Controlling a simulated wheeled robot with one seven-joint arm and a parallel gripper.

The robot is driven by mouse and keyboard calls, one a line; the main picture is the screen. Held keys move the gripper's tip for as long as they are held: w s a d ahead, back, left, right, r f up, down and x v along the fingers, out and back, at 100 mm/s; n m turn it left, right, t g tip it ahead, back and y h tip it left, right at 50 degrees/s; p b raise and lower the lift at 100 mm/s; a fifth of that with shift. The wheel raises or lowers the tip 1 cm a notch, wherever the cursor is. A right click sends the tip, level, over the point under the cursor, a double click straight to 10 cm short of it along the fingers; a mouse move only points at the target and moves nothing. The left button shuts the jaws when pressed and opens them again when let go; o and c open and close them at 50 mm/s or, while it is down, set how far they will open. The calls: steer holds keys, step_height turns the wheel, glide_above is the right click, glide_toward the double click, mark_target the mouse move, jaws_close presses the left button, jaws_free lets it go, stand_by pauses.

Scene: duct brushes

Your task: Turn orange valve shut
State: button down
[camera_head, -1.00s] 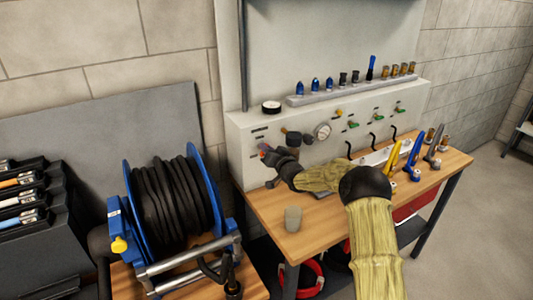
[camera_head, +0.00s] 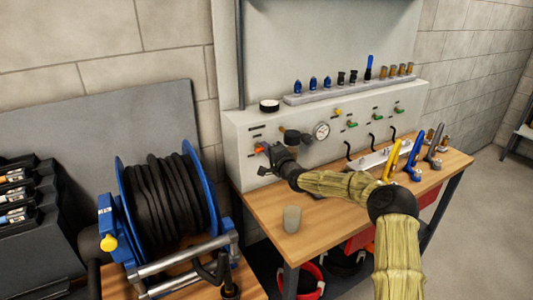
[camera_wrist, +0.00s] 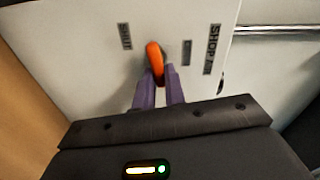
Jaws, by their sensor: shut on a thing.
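The orange valve handle (camera_wrist: 154,58) stands out from the pale panel in the wrist view, between small dark labels. It is elongated and slightly tilted. My gripper (camera_wrist: 160,80) has its two purple fingers closed around the handle's near end. In the head view the valve's orange tip (camera_head: 259,149) shows at the panel's left end, just left of my gripper (camera_head: 264,152). Most of the valve is hidden there by the gripper.
The panel (camera_head: 240,125) stands on a wooden bench (camera_head: 262,210) with a cup (camera_head: 292,219). A gauge (camera_head: 321,131) and green-handled valves (camera_head: 352,124) lie to the right. A blue hose reel (camera_head: 125,205) stands front left. Blue and yellow tools (camera_head: 392,160) stand at right.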

steer(key=shift+f+m+b, duration=0.35)
steer(key=shift+m+b, duration=0.1)
steer(key=shift+m, duration=0.45)
steer(key=c, duration=1.5)
jaws_free()
steer(key=shift+r, duration=0.15)
steer(key=shift+o, duration=0.2)
steer(key=shift+s+d, duration=0.1)
steer(key=b+v, duration=0.2)
steer(key=v, duration=1.5)
steer(key=shift+b, duration=0.35)
steer(key=shift+s, duration=0.1)
